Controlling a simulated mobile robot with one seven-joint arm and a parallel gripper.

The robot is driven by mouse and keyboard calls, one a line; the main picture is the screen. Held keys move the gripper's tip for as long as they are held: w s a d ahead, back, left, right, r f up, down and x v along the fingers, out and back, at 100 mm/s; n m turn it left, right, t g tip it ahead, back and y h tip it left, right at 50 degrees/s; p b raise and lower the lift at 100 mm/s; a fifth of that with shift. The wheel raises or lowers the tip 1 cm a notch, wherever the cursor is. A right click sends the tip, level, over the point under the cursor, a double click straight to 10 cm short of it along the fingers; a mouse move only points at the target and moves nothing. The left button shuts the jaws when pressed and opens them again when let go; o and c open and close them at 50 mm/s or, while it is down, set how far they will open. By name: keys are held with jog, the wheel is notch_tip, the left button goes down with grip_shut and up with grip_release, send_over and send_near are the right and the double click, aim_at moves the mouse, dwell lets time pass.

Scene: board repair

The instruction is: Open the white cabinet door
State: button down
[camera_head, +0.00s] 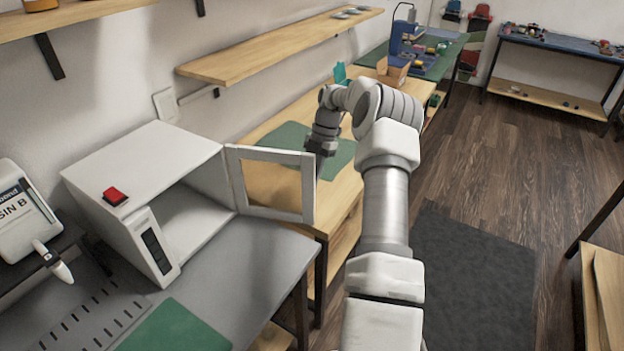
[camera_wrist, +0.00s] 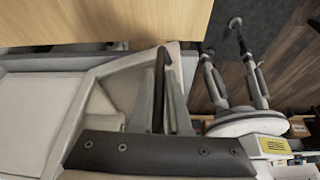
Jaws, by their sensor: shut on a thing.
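The white cabinet (camera_head: 140,160) stands on the grey table at left, with its front opening exposed. Its door (camera_head: 270,154), a white frame with an open-looking middle, is swung far out to the right, hinged at the opening's right side. My gripper (camera_head: 319,158) is at the door's outer edge, shut on the door; the head view partly hides its fingertips. In the wrist view, pale framing (camera_wrist: 100,75) and a dark upright piece lie close to the gripper. I cannot tell there exactly which part of the door is between the fingers.
A red button (camera_head: 115,196) sits on top of the cabinet. A wooden bench (camera_head: 275,185) with a green mat (camera_head: 288,138) lies behind and right of the door. A wall shelf (camera_head: 270,48) hangs above. A white device (camera_head: 22,215) stands at far left. Open floor lies to the right.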

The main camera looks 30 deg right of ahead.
jog(key=shift+a, duration=0.1)
jog(key=c, duration=0.9)
grip_release()
jog(key=p+v, duration=0.8)
jog(key=v, duration=0.9)
jog(key=shift+r, duration=0.2)
